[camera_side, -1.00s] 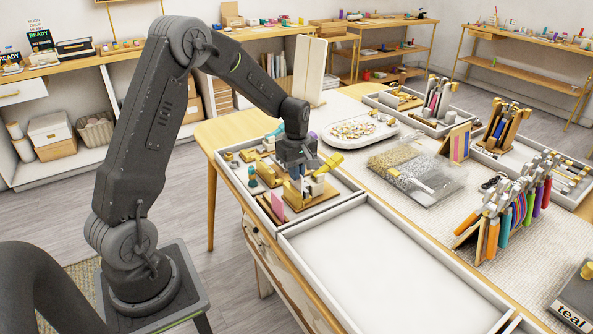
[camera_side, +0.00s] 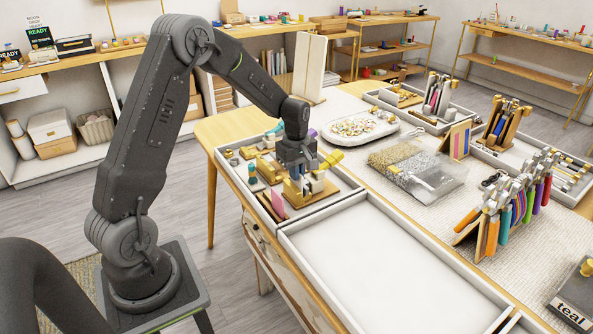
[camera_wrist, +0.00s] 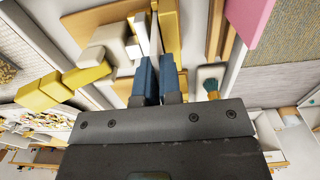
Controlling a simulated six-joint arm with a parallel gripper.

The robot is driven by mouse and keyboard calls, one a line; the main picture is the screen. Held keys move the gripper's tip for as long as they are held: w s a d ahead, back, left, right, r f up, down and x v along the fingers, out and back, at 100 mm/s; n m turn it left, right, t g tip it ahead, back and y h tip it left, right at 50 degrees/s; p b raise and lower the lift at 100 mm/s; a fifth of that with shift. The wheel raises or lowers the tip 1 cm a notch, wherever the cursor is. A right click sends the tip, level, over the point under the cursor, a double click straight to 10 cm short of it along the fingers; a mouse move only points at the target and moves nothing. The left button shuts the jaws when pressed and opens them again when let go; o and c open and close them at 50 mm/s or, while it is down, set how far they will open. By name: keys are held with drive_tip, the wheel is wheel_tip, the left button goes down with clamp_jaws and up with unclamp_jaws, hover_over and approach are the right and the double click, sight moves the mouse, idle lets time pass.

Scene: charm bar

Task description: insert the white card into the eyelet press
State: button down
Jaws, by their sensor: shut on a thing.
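My gripper (camera_side: 297,174) is shut on the white card (camera_wrist: 155,36), which shows as a thin white strip between the blue fingertips (camera_wrist: 159,66) in the wrist view. The eyelet press has a wooden base (camera_side: 316,194), pale and brass blocks and a yellow lever (camera_side: 332,161). In the wrist view its yellow lever (camera_wrist: 66,86) is at the left, and a pale block (camera_wrist: 112,38) is left of my fingers. The card is right at the press, beside its blocks. I cannot tell whether its edge is inside the press opening.
A pink card (camera_side: 277,205) stands in a holder left of the press. The grey tray (camera_side: 238,190) around them holds brass pieces and a brush. An empty white tray (camera_side: 370,265) lies in front.

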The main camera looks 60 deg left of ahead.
drive_tip(key=shift+f, duration=0.55)
idle(0.4)
drive_tip(key=c, duration=1.2)
unclamp_jaws()
wheel_tip(320, 180, up, 14)
drive_tip(key=shift+f, duration=0.1)
